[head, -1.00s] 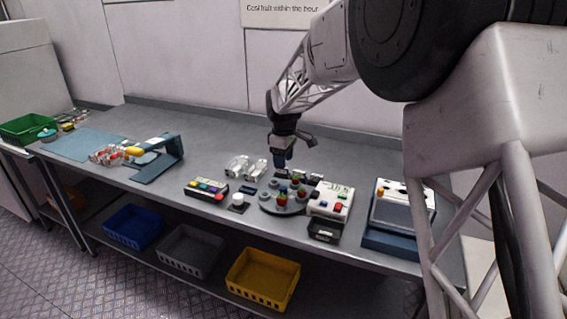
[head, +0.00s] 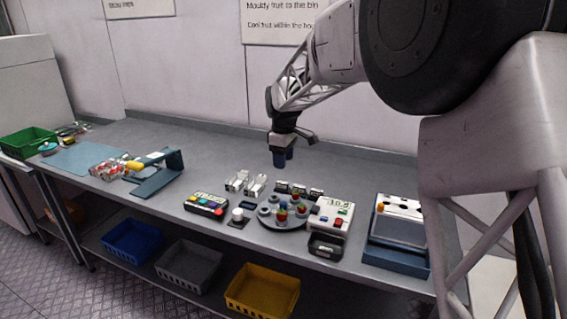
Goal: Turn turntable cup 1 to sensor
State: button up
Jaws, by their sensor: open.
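The turntable (head: 283,224) is a grey round disc on the bench, right of centre. Several small cups with red fruit (head: 296,200) and grey round holders (head: 264,211) sit on it. I cannot tell which cup is cup 1. A white box with a display and coloured buttons (head: 331,214) stands against its right side; I cannot tell whether it is the sensor. My gripper (head: 283,162) hangs above the bench, behind and above the turntable, pointing down. It is open, with nothing seen between its fingers, and is apart from the cups.
A small white knob on a dark base (head: 238,215) and a dark button box (head: 206,205) stand left of the turntable. Clear punnets (head: 246,183) lie behind. A blue stand (head: 158,174) is further left, and a blue-white device (head: 398,235) right. The bench between stand and punnets is clear.

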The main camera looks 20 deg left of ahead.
jog(key=shift+r, duration=0.55)
jog(key=s+d+r+m, duration=0.3)
jog(key=s+d, duration=0.1)
jog(key=d, duration=0.6)
jog(key=s+d+r+m+t, duration=0.1)
jog(key=s+d+r+m, duration=0.3)
jog(key=d, duration=0.7)
jog(key=s+d+r+m, duration=0.15)
jog(key=s+d, duration=0.35)
jog(key=d, duration=0.5)
jog(key=s+d+f+m, duration=0.2)
jog(key=s+d, duration=0.4)
jog(key=s, duration=0.3)
jog(key=s+d+f+m+t, duration=0.1)
jog(key=s+d+f+m, duration=0.1)
jog(key=s+d+m, duration=0.2)
jog(key=s+d+f+m, duration=0.2)
jog(key=s+d, duration=0.8)
jog(key=s, duration=0.5)
jog(key=shift+s+d+f+m+t, duration=0.2)
jog(key=shift+s+f+m+t, duration=0.1)
jog(key=shift+m, duration=0.55)
